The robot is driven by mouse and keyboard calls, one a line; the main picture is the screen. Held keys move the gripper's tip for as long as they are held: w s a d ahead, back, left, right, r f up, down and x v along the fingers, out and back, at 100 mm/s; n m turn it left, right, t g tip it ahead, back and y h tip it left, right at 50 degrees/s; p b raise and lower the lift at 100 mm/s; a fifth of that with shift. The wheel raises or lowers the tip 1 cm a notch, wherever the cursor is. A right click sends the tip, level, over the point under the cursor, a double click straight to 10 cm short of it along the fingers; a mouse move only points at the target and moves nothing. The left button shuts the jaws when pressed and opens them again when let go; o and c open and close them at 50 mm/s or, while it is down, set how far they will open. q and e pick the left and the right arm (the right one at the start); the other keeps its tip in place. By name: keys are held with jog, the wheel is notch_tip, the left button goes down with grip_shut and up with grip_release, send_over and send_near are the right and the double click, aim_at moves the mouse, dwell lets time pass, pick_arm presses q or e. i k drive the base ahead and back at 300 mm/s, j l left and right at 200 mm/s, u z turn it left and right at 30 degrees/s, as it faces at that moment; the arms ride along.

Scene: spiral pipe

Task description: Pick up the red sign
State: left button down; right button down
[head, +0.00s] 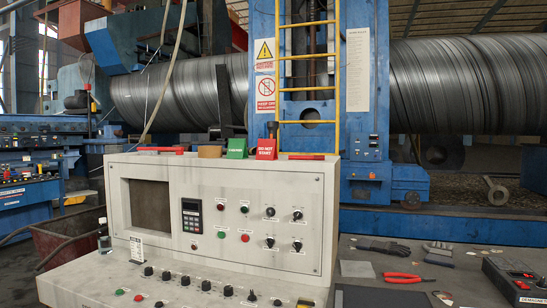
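The red sign (266,149) stands on top of the white control console (318,211), near the middle of the head view. It is a small red block with white lettering that seems to read "do not start". A green sign (237,148) of similar size stands just to its left. A dark upright part shows just behind the red sign. Neither of my grippers is in the head view, and nothing is touching the red sign.
A tan roll (210,152) and a red handle (160,149) lie on the console top to the left. Another red-edged bar (306,156) lies to the right. Red pliers (403,278) and gloves (383,246) lie on the grey bench. A yellow ladder (338,80) rises behind.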

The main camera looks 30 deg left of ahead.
aim_at(267, 149)
jog(key=j+u, duration=0.15)
jog(key=j, duration=0.35)
jog(key=i+j+u, duration=0.1)
jog(key=j, duration=0.4)
jog(key=i+j+u, duration=0.15)
jog(key=j, duration=0.35)
jog(key=i+j+u, duration=0.1)
jog(key=j, duration=0.4)
